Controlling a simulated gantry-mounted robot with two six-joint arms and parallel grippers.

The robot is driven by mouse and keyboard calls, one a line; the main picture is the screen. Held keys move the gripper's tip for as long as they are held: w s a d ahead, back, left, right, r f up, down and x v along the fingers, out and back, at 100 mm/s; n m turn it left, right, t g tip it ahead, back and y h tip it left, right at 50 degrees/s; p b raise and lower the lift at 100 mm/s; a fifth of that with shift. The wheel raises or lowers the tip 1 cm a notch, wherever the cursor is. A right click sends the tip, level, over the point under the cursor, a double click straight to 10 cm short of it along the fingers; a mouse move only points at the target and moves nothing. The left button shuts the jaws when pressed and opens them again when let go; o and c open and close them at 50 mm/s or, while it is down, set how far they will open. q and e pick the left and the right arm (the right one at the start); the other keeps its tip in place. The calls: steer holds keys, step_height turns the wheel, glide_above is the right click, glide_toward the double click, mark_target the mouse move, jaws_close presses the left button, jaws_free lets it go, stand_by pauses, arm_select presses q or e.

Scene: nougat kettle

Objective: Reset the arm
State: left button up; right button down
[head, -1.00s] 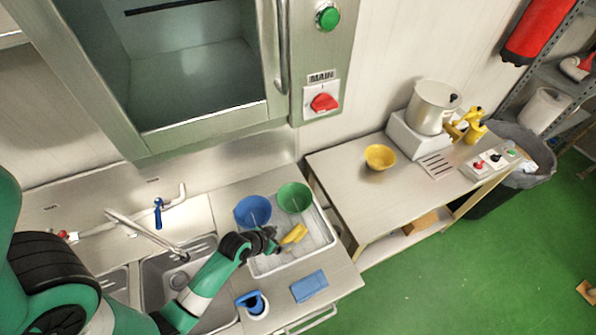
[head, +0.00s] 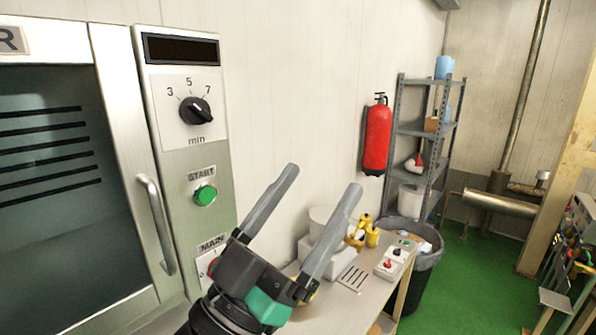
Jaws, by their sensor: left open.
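My left gripper (head: 308,180) is raised in the lower middle of the head view, its two long grey fingers spread apart and pointing up. Nothing is between them. It stands in front of the white wall and hides part of the kettle machine (head: 322,222) and the side table. My right gripper is not in view.
A steel cabinet with a door handle (head: 157,225), timer knob (head: 195,110) and green START button (head: 205,195) is at the left. A bin (head: 420,262), grey shelf (head: 428,135) and red extinguisher (head: 376,137) stand beyond.

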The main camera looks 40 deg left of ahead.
arm_select(q)
steer(key=s+d+r+t+h+p, duration=0.1)
steer(key=s+r+p, duration=0.1)
steer(key=r, duration=0.4)
steer(key=s+d+r+t+h+p, duration=0.1)
steer(key=s+r+p, duration=0.2)
steer(key=r, duration=0.3)
steer(key=shift+d+p, duration=0.3)
steer(key=shift+p, duration=0.2)
